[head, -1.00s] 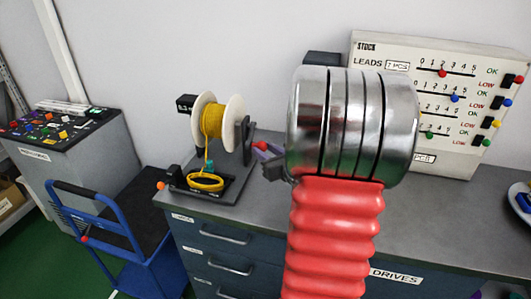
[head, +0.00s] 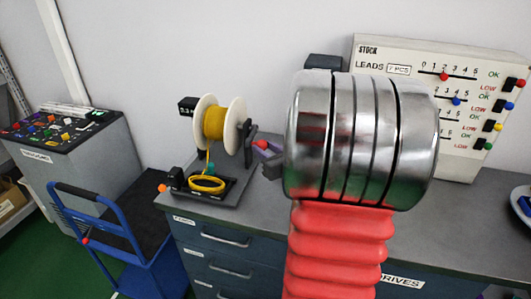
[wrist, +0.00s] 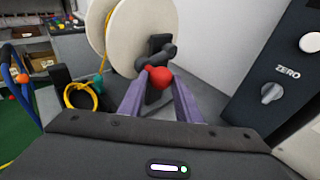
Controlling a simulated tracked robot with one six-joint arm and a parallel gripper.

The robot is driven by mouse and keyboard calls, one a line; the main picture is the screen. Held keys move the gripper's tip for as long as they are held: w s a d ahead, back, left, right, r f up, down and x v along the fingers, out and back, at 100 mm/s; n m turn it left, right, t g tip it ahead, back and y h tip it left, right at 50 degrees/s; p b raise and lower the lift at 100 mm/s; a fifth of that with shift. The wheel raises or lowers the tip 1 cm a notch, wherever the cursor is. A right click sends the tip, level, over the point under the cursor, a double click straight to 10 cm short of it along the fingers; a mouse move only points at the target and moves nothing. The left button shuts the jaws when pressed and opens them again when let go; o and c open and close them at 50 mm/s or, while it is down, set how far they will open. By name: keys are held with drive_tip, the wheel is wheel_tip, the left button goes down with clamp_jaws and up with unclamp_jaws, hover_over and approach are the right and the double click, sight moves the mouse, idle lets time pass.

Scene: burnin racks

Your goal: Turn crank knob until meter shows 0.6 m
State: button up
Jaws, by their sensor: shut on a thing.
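The crank knob is a red ball (head: 261,144) at the right side of the spool stand; it also shows in the wrist view (wrist: 160,77) at the end of a dark crank arm (wrist: 155,55). My gripper (wrist: 160,84) has its two purple fingers closed on the knob. A spool with white flanges (head: 236,122) and yellow wire (head: 213,124) stands on the bench. Wire runs down to a yellow coil (head: 206,184) in a black tray. The meter (head: 187,104) is a small black box at the spool's upper left; its yellow digits are too small to read surely.
My arm covers the bench's middle. A stock board (head: 455,135) with sliders stands at the back right. A blue trolley (head: 95,205) and a grey cabinet (head: 85,150) are at the left. In the wrist view, a dark panel marked ZERO (wrist: 288,73) is close at right.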

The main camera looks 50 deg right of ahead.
drive_tip(key=shift+w+a+r, duration=0.1)
drive_tip(key=shift+r, duration=0.75)
drive_tip(key=shift+d+r, duration=0.2)
drive_tip(key=shift+r, duration=1)
drive_tip(key=shift+w+d+r, duration=0.2)
drive_tip(key=shift+d+r, duration=0.15)
drive_tip(key=shift+r, duration=0.1)
drive_tip(key=shift+w+d+r, duration=0.15)
drive_tip(key=shift+d+r, duration=0.15)
drive_tip(key=shift+r, duration=0.15)
